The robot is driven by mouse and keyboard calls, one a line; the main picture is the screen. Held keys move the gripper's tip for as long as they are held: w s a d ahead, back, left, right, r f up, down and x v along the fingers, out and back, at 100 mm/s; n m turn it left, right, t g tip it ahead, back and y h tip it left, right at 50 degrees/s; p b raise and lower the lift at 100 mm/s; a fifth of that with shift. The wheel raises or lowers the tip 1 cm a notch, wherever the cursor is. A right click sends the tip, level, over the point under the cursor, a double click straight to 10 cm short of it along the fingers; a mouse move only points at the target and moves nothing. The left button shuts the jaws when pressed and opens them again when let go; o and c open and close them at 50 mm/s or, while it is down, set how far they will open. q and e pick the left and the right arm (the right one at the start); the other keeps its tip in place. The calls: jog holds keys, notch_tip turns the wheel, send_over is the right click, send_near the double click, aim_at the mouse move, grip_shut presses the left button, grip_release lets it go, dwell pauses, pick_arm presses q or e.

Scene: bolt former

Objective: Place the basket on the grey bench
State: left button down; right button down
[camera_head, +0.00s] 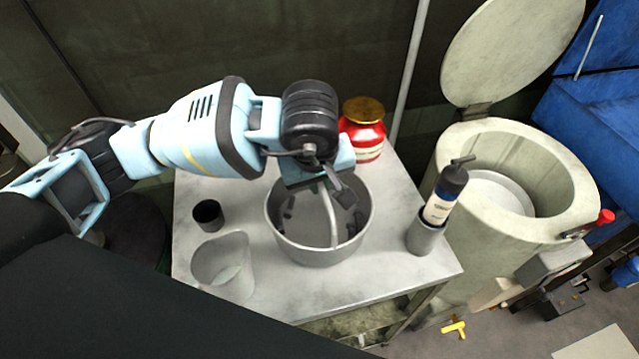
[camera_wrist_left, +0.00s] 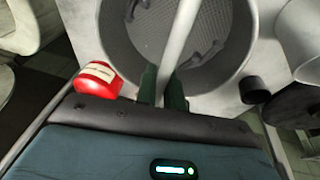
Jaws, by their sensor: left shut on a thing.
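The basket (camera_head: 318,253) is a round grey metal pot with an arched handle (camera_head: 331,215) and dark pieces inside. It is upright over the middle of the grey bench (camera_head: 385,275); I cannot tell whether its base touches the top. My left gripper (camera_head: 325,187) is above the basket, shut on the handle. In the left wrist view, the handle (camera_wrist_left: 182,35) runs between the gripper's fingers (camera_wrist_left: 163,88), and the basket (camera_wrist_left: 235,50) shows a perforated bottom. My right gripper is not in view.
On the bench stand a red jar (camera_head: 364,140) behind, a small black cup (camera_head: 208,215) and a grey beaker (camera_head: 222,268) to the left, and a dark bottle in a holder (camera_head: 441,200) to the right. An open-lidded drum machine (camera_head: 480,235) stands beyond the right edge.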

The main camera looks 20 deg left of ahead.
pick_arm(q)
jog(key=shift+f, duration=0.6)
jog(key=c, duration=1.5)
grip_release()
jog(key=shift+f, duration=0.1)
jog(key=shift+r, duration=0.3)
jog(key=v, duration=1.1)
jog(key=shift+s+r, duration=0.2)
jog(key=shift+r, duration=0.1)
